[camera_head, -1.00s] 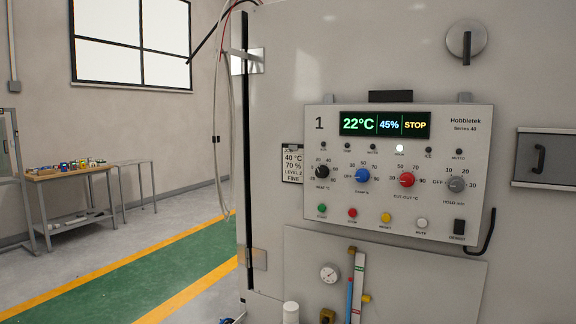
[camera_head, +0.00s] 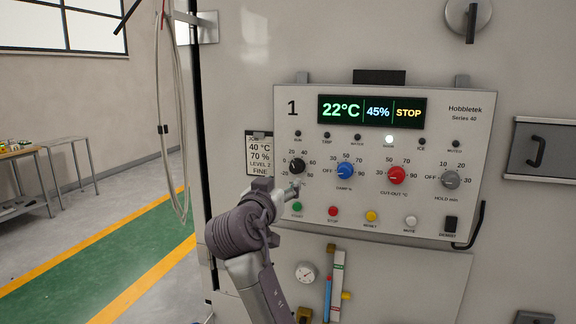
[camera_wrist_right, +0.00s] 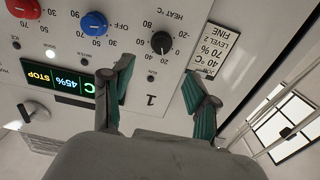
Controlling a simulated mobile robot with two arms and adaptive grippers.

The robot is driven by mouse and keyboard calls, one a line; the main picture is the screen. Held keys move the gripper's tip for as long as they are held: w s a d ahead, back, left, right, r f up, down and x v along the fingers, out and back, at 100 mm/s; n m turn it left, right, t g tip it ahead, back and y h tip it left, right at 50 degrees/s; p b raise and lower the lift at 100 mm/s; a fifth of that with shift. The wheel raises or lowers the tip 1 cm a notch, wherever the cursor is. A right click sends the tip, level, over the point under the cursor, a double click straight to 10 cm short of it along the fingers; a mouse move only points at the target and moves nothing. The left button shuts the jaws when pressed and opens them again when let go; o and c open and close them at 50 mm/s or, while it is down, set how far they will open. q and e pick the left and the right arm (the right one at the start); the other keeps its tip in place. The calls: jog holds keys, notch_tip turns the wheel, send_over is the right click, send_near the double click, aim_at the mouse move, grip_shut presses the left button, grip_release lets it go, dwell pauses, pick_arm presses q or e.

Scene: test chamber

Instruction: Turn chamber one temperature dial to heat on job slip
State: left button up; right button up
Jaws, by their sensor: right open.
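The chamber one panel (camera_head: 440,130) has a big "1" and a display (camera_head: 371,110) reading 22°C, 45% and STOP. The job slip (camera_head: 259,156) left of the panel reads 40 °C, 70 %, LEVEL 2, FINE. My right gripper (camera_head: 294,189) is just below the dial. In the right wrist view the gripper (camera_wrist_right: 160,72) is open and empty, with the dial (camera_wrist_right: 162,42) beyond and between its fingertips, apart from them. My left gripper is out of view.
A blue dial (camera_head: 345,171), a red dial (camera_head: 396,175) and a grey dial (camera_head: 450,180) are to the right. Coloured buttons, such as the green one (camera_head: 297,207), are below. A gauge (camera_head: 306,272) and pipes are lower. Hanging cables (camera_head: 170,120) are at left.

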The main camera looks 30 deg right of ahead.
aim_at(294, 170)
jog(key=p+x, duration=0.2)
jog(key=x, duration=0.4)
jog(key=shift+w+d+r, duration=0.1)
jog(key=shift+w+r, duration=0.05)
jog(key=p+x, duration=0.2)
jog(key=x, duration=0.2)
jog(key=shift+w+d, duration=0.1)
jog(key=shift+w, duration=0.1)
jog(key=shift+w+d+f, duration=0.15)
jog(key=shift+w+f, duration=0.05)
jog(key=shift+f, duration=0.05)
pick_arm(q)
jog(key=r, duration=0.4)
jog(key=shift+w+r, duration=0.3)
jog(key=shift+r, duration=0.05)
